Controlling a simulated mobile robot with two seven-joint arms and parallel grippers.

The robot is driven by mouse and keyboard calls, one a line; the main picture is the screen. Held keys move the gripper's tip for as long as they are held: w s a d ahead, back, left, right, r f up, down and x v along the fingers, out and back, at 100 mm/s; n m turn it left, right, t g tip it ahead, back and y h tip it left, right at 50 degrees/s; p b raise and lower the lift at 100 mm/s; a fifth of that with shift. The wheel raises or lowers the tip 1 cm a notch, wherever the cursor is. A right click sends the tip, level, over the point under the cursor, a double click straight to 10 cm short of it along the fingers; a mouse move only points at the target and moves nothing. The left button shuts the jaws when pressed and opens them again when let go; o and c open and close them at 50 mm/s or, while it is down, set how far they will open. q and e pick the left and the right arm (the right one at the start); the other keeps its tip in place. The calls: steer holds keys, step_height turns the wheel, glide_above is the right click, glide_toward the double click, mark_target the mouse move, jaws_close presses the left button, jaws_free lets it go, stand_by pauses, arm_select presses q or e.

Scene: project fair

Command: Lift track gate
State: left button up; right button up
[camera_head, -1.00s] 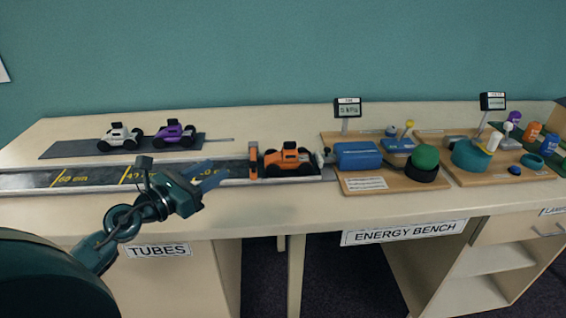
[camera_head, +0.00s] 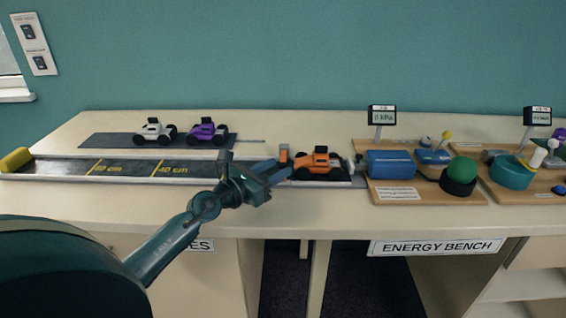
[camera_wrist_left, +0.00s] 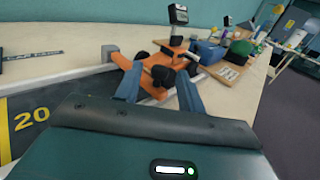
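The track gate, a small orange post (camera_head: 284,155), stands across the dark track (camera_head: 120,168) just left of the orange car (camera_head: 318,163). In the left wrist view the orange gate (camera_wrist_left: 110,51) shows at the upper left, beside the orange car (camera_wrist_left: 152,72). My left gripper (camera_head: 279,170) is in front of the gate at the track's near edge, fingers pointing right. In the left wrist view its two blue fingers (camera_wrist_left: 160,80) are apart, with part of the car seen between them. Nothing is visibly held. Whether a finger touches the gate or car cannot be told. My right gripper is not in view.
A white car (camera_head: 154,132) and a purple car (camera_head: 206,131) stand on a dark mat behind the track. The table front is clear.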

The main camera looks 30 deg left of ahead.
mark_target(280, 167)
arm_select(q)
steer(key=shift+x, duration=1.6)
steer(key=shift+c, duration=0.6)
jaws_close()
